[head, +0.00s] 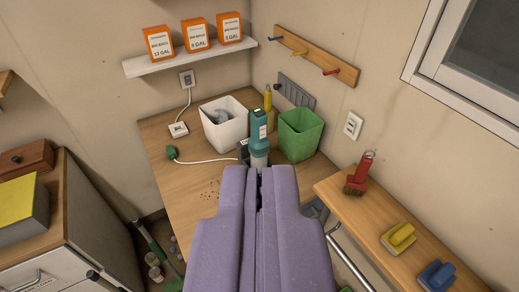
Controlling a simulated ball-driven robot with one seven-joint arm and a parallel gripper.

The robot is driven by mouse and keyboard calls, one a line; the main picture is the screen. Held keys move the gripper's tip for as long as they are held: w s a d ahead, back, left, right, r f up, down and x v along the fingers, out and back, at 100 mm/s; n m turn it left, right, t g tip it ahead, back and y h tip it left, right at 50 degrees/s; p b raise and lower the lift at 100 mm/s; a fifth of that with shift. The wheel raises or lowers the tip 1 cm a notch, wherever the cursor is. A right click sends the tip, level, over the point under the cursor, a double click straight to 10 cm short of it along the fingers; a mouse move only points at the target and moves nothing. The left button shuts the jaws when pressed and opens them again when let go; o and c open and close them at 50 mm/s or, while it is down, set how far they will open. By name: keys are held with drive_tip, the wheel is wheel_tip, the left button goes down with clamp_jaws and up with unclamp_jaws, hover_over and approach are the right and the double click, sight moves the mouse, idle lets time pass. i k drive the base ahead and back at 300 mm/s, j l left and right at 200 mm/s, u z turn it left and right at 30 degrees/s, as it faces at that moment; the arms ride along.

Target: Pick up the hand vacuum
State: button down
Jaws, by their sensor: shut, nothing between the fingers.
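The hand vacuum (259,135) looks like a teal upright tool with a grey lower part. It stands on the wooden counter near the back corner, between a white bin and a green bin. My gripper (261,172) is at the end of my purple arm, in front of the vacuum's lower part in the picture. Its jaws are shut and empty. The arm hides the counter below, and I cannot tell whether the gripper touches the vacuum.
The white bin (226,132) and green bin (299,135) flank the vacuum closely. A green plug (171,153) with a white cord lies left on the counter (190,185). A side shelf (350,210) at right holds a red brush (360,172) and several tools.

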sight(258, 145)
drive_tip(key=i+l, duration=0.1)
drive_tip(key=i, duration=0.35)
drive_tip(key=i+l+u, duration=0.1)
drive_tip(key=i, duration=0.35)
drive_tip(key=i+l+u, duration=0.1)
drive_tip(key=i, duration=0.3)
drive_tip(key=i+l, duration=0.15)
drive_tip(key=i, duration=0.3)
